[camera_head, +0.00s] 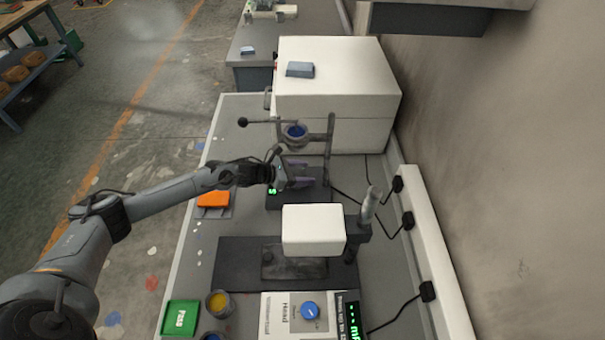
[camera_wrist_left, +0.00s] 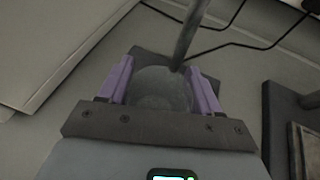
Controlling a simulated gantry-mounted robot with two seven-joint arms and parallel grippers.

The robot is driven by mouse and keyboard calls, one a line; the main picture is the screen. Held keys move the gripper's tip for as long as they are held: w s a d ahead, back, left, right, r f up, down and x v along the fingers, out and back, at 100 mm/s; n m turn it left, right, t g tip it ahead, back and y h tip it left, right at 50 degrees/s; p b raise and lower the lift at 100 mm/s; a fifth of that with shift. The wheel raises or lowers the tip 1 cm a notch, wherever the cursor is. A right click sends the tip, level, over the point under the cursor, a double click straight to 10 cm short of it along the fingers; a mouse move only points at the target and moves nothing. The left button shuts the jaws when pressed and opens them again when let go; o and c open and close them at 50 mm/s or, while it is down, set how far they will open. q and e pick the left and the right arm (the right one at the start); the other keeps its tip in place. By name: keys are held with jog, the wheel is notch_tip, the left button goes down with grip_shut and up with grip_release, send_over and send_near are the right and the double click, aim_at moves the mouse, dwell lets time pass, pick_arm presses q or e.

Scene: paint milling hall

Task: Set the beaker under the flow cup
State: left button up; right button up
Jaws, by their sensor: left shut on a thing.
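My left gripper (camera_head: 302,173) reaches in from the left, low over the dark base of the flow cup stand. In the left wrist view its two purple fingers (camera_wrist_left: 162,88) are shut on a clear, grey-looking beaker (camera_wrist_left: 160,92), one finger on each side. The flow cup (camera_head: 296,131), with blue inside its rim, is held in a ring on an upright post (camera_head: 330,135). It sits just beyond the gripper in the head view. The beaker is hard to make out there, and I cannot tell whether it touches the base (camera_head: 315,196). My right gripper is not in view.
A large white cabinet (camera_head: 335,85) stands behind the flow cup. A white-headed machine (camera_head: 313,230) is close in front. An orange item (camera_head: 213,199) lies left on the bench. A green Pass tray (camera_head: 180,317) and yellow paint pot (camera_head: 219,303) are at front left. Cables run along the right wall.

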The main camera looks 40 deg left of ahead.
pick_arm(q)
jog(key=shift+f, duration=0.4)
jog(key=shift+f, duration=0.2)
jog(key=o, duration=1)
jog(key=shift+o, duration=0.2)
jog(key=shift+r, duration=0.1)
jog(key=shift+r, duration=0.15)
jog(key=v, duration=1)
jog(key=shift+s+a, duration=0.1)
jog(key=shift+s, duration=0.05)
jog(key=shift+p+v, duration=0.3)
jog(key=shift+v, duration=0.6)
